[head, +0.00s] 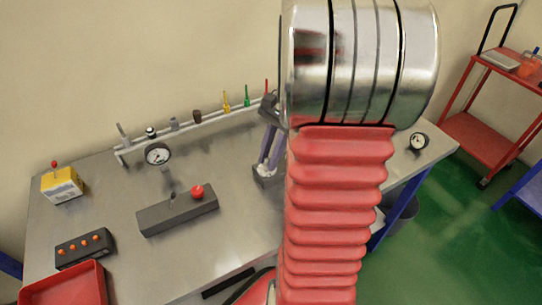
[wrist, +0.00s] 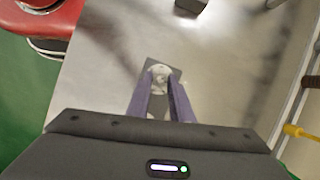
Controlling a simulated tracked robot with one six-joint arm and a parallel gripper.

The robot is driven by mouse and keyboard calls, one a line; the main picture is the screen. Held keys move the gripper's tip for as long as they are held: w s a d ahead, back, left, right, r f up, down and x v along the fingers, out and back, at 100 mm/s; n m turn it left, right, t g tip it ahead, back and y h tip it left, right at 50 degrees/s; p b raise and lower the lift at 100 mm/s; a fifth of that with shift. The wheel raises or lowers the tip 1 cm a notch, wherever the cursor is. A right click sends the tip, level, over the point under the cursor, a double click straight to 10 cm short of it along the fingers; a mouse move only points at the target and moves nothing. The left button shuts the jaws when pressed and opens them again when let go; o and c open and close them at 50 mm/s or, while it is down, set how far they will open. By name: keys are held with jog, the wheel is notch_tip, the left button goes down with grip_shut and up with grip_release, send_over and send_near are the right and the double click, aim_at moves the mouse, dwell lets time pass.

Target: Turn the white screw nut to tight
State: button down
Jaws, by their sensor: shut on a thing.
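The white screw nut (wrist: 159,72) sits on a dark grey block (wrist: 151,63) on the metal table. In the wrist view my gripper (wrist: 160,84) has its two purple fingers shut on the nut, one on each side. In the head view my gripper (head: 267,168) points down at the nut from above, beside my red arm. The nut shows there only as a small pale spot, and my arm hides the area just to its right. How tight the nut is cannot be seen.
A rail (head: 190,130) with several small tools runs along the table's back. A gauge (head: 158,154), a grey box with a red knob (head: 178,210), a yellow box (head: 62,186) and a red tray (head: 64,287) stand to the left. Another gauge (head: 418,142) is at the right.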

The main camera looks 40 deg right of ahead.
jog(key=n, duration=0.2)
jog(key=n+g, duration=0.1)
jog(key=n, duration=0.1)
jog(key=n+g, duration=0.1)
jog(key=n, duration=0.1)
jog(key=shift+w+a+n, duration=0.2)
jog(key=shift+w+n, duration=0.05)
jog(key=shift+n, duration=0.05)
jog(key=n+g+h, duration=0.1)
jog(key=n, duration=0.2)
jog(key=n+g+h, duration=0.1)
jog(key=n, duration=0.1)
jog(key=shift+w+a+n, duration=0.1)
jog(key=shift+a+n, duration=0.05)
jog(key=shift+n, duration=0.25)
jog(key=c, duration=1.6)
grip_release()
jog(key=shift+w+r, duration=0.1)
jog(key=v, duration=1.3)
jog(key=shift+w+r, duration=0.15)
jog(key=shift+r, duration=0.05)
